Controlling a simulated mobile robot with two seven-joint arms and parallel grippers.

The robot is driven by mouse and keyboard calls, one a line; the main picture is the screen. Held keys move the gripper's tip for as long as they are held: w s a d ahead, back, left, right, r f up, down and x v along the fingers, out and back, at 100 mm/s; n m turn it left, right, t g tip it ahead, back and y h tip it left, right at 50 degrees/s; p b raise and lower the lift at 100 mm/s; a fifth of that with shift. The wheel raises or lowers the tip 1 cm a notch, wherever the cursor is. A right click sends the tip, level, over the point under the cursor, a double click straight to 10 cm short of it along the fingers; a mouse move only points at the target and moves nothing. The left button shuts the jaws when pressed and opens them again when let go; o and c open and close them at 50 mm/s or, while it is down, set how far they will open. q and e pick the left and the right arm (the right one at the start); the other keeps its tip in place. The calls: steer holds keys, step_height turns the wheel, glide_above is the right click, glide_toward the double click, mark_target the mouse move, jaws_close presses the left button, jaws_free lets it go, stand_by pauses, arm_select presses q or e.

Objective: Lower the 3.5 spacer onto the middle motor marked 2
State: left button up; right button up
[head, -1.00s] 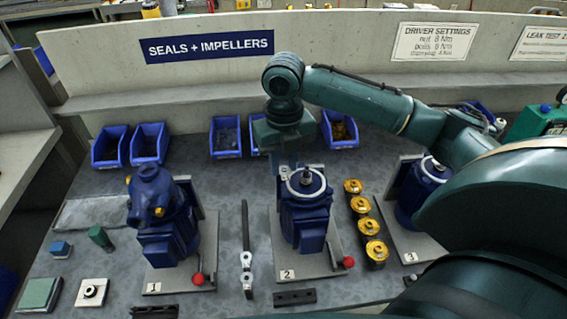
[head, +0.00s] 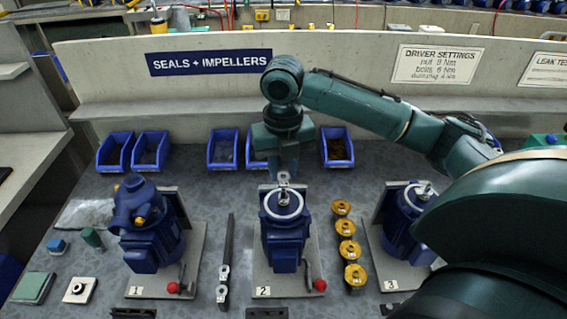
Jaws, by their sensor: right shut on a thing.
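The middle motor marked 2 (head: 285,238) is blue and stands upright on a pale base plate, with a pale ring face and a metal shaft on top. My right gripper (head: 284,176) is shut just above and behind that shaft in the picture. A small grey metal piece, likely the 3.5 spacer (head: 284,181), shows at its fingertips. It is too small for me to read a marking or to tell whether it touches the shaft. My left gripper is not in view.
Motor 1 (head: 146,240) stands left and motor 3 (head: 402,222) right, partly behind my right arm. Several yellow-topped parts (head: 348,249) stand right of motor 2. A dark bar tool (head: 226,250) lies left of it. Red-knobbed levers (head: 319,285) stick up. Blue bins (head: 223,150) line the back.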

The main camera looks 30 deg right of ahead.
mark_target(283, 195)
steer(key=shift+f, duration=2.8)
steer(key=shift+f, duration=0.1)
steer(key=o, duration=1)
steer(key=shift+o, duration=0.6)
steer(key=o, duration=1)
steer(key=shift+r, duration=4.5)
steer(key=shift+s, duration=0.1)
